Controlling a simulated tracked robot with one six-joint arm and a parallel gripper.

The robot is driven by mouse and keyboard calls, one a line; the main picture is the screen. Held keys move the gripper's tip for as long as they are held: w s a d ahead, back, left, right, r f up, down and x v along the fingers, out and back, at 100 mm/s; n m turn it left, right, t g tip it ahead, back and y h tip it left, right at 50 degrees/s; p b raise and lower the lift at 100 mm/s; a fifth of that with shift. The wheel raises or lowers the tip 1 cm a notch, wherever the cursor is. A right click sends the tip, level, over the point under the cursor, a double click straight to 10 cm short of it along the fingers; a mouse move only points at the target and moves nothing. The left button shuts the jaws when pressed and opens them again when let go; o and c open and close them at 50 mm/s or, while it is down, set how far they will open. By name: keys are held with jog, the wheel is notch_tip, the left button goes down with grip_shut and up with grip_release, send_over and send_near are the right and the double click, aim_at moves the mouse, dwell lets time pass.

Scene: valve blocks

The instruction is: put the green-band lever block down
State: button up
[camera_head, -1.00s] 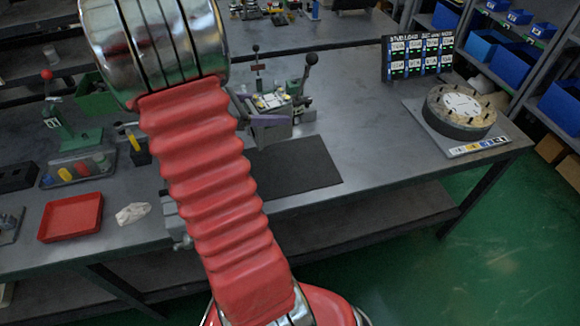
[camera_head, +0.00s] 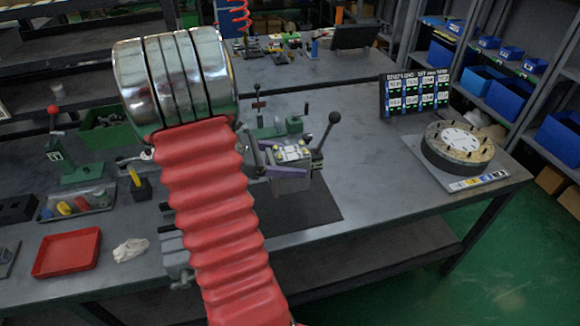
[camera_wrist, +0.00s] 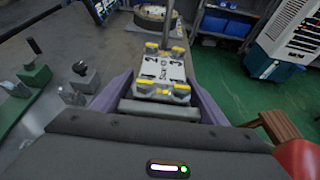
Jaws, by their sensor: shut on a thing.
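The lever block (camera_head: 290,181) is a grey body with a pale, yellow-cornered top, a black ball-ended lever (camera_head: 327,128) and some green on its right side. My gripper (camera_head: 289,160) has purple fingers and is shut on this block. In the wrist view the block (camera_wrist: 160,72) sits between both fingers, its labelled face showing. In the head view it appears over the far part of a dark mat (camera_head: 318,207). Its underside is hidden, so I cannot tell whether it touches the mat. My red arm sleeve covers the mat's left part.
A round turntable (camera_head: 459,150) stands at the right, with a display board (camera_head: 414,93) behind it. A red tray (camera_head: 66,252), a white rag (camera_head: 130,249) and a red-knobbed lever stand (camera_head: 68,165) are at the left. Bench between mat and turntable is clear.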

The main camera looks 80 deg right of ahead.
jog(key=shift+f, duration=1.8)
jog(key=shift+f, duration=1.85)
jog(key=shift+f, duration=0.1)
jog(key=o, duration=2.1)
jog(key=v, duration=1.2)
